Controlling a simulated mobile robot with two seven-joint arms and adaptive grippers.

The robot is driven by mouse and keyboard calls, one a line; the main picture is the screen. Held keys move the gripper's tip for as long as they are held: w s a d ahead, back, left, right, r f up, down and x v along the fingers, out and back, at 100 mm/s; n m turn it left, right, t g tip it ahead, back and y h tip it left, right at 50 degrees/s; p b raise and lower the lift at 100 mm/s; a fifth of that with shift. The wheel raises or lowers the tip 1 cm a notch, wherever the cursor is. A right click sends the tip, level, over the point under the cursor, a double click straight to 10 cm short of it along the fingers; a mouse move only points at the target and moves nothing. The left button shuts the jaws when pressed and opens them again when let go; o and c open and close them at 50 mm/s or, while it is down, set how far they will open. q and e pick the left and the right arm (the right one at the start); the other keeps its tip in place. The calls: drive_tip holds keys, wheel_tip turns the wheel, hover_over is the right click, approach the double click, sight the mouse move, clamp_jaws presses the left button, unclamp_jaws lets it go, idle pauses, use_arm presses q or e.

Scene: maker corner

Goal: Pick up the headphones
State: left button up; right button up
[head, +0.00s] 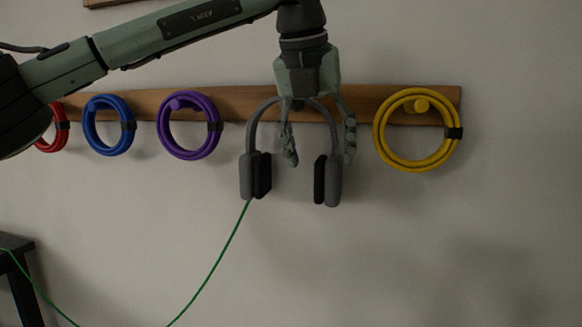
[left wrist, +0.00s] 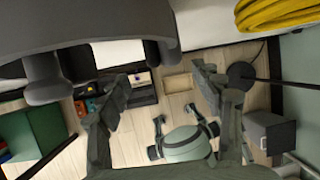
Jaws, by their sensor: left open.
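Grey headphones (head: 332,185) hang on the wooden wall rail, with the headband at the top and dark-padded ear cups below. A green cable runs down from the left ear cup. My left gripper (head: 319,158) points down in front of the headphones, with its fingers spread apart and open. It covers part of the headband. In the left wrist view, my open fingers (left wrist: 165,100) show with nothing between them. The large grey shape (left wrist: 80,30) at the upper left there looks like part of the headphones, very close.
The wooden rail (head: 365,93) also holds coiled cables: yellow (head: 417,166) to the right, and purple (head: 190,155), blue (head: 108,150) and red (head: 52,147) to the left. A dark stool or table (head: 20,275) stands at the lower left. The wall below is clear.

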sight(329, 156)
use_arm(q)
drive_tip(key=w, duration=0.1)
drive_tip(key=w+d, duration=0.1)
drive_tip(key=w+f+p, duration=0.1)
drive_tip(key=w, duration=0.1)
drive_tip(key=shift+d, duration=0.4)
drive_tip(key=shift+f, duration=0.1)
use_arm(e)
wheel_tip(329, 156, down, 4)
drive_tip(key=shift+w+a+r, duration=0.1)
drive_tip(key=shift+w+r, duration=0.05)
drive_tip(key=shift+r, duration=0.1)
use_arm(q)
drive_tip(key=c, duration=1.4)
drive_tip(key=shift+c, duration=0.4)
